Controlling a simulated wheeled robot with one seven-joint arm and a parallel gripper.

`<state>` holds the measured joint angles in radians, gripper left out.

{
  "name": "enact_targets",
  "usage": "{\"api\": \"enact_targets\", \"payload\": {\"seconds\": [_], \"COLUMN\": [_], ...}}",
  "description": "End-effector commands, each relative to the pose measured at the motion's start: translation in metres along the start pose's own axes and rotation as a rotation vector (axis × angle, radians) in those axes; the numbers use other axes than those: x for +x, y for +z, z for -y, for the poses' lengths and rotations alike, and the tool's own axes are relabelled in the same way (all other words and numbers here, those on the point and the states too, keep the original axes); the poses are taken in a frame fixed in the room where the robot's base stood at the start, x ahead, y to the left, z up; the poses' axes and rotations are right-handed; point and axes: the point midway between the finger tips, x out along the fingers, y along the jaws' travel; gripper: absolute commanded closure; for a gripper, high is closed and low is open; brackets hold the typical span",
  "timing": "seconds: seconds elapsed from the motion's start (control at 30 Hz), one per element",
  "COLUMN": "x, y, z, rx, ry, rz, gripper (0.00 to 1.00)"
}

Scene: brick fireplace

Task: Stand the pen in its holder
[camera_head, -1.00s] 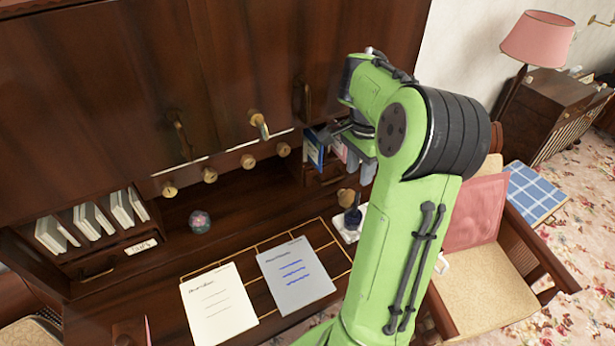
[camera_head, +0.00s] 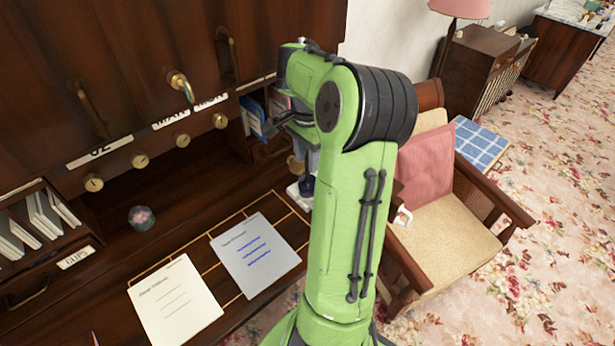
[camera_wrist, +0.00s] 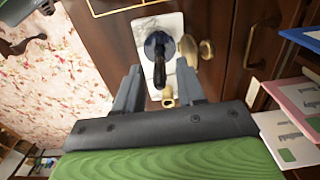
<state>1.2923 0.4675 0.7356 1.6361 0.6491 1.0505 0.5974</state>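A white marble-like base (camera_wrist: 146,32) with a dark blue round holder (camera_wrist: 152,44) on it shows in the wrist view. A dark, slim pen-like piece (camera_wrist: 161,76) extends from the holder toward my gripper; I cannot tell for sure that it is the pen. In the head view the base (camera_head: 294,194) and blue holder (camera_head: 307,186) stand at the desk's right end, partly hidden by my arm. My gripper (camera_wrist: 159,76) is open, its fingers on either side of the dark piece in the picture, with visible gaps. Contact or depth is unclear.
A cream paper (camera_head: 175,305) and a grey paper (camera_head: 255,255) lie on the desk. A round ornament (camera_head: 142,217) stands farther left. Books (camera_head: 253,118) fill a cubby behind my gripper. An armchair (camera_head: 440,210) stands right of my arm.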

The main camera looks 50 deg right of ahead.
Motion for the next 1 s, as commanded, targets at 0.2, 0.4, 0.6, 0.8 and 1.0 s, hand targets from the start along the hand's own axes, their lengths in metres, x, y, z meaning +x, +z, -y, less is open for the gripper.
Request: {"api": "enact_targets", "payload": {"seconds": [0.2,0.4,0.6,0.8,1.0], "x": [-0.0027,-0.0024,-0.0025,-0.0027,-0.0028], "y": [0.0001,0.0004,0.0002,0.0003,0.0002], "z": [0.0001,0.0007,0.0002,-0.0003,-0.0004], "rx": [-0.001,-0.003,-0.001,-0.002,-0.001], "ry": [0.000,-0.001,-0.001,0.000,0.000], "rz": [0.000,-0.002,-0.001,0.000,0.000], "gripper": [0.61,0.61,0.61,0.61,0.84]}}
